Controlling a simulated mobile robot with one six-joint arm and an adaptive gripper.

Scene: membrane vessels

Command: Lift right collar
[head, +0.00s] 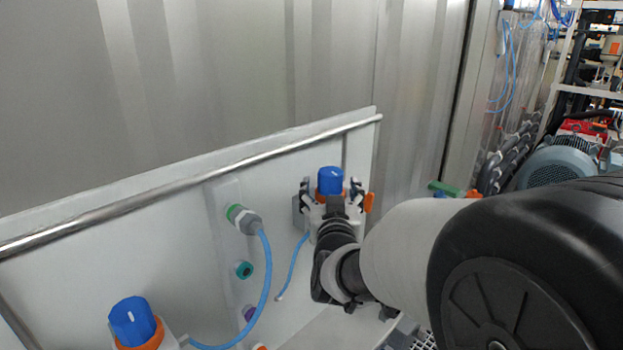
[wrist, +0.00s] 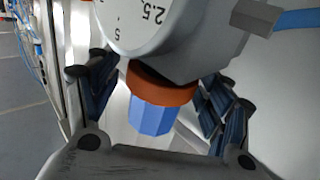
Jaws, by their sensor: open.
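The right blue knob (head: 330,181) stands upright on a fitting on the white panel, with its orange collar (wrist: 158,86) around the knob's base. In the head view the collar is mostly hidden by my gripper. The knob also shows in the wrist view (wrist: 151,116), below a grey body with a numbered dial (wrist: 140,25). My gripper (head: 331,190) is open, with one finger on each side of the knob and collar. In the wrist view a gap shows between the collar and the fingers. I cannot tell whether either finger touches it.
A left blue knob (head: 132,322) with an orange collar (head: 141,342) stands at the lower left. A metal rail (head: 190,188) runs along the panel. A blue hose (head: 265,285) curves from a grey fitting (head: 244,219) between the knobs. Equipment fills the far right.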

